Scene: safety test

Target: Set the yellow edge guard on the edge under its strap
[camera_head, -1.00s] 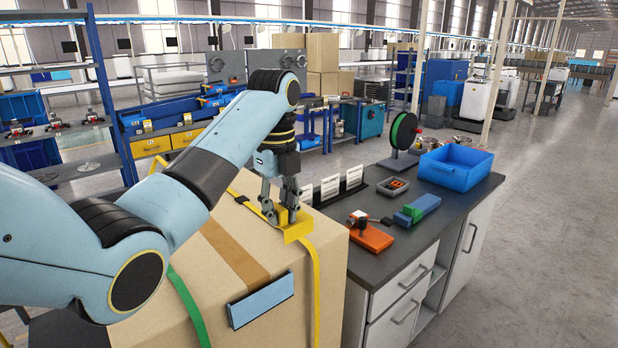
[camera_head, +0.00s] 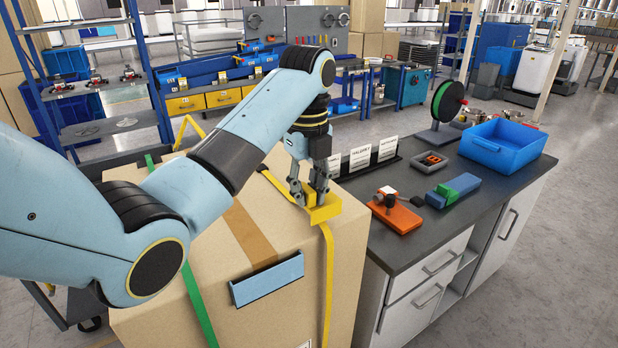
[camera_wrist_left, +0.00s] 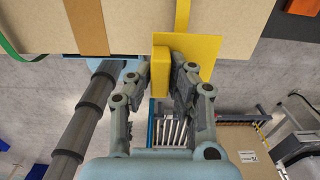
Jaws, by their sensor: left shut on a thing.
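The yellow edge guard (camera_head: 324,209) is at the top front edge of a large cardboard box (camera_head: 285,318), near its right corner. My left gripper (camera_head: 309,196) is shut on the guard from above; the wrist view shows the guard's upright flange (camera_wrist_left: 162,66) between the fingers (camera_wrist_left: 162,84). The yellow strap (camera_head: 327,265) hangs down the box front below the guard, and also runs across the top behind the gripper. In the wrist view the strap (camera_wrist_left: 182,16) meets the guard plate. I cannot tell whether the guard lies under or over it. My right gripper is out of view.
A blue guard (camera_head: 267,280) and a green strap (camera_head: 199,305) are on the box to the left, with brown tape (camera_head: 249,234). The dark bench (camera_head: 420,225) at right holds an orange tool (camera_head: 397,216), blue-green block (camera_head: 453,191), blue bin (camera_head: 502,146) and label cards (camera_head: 374,152).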

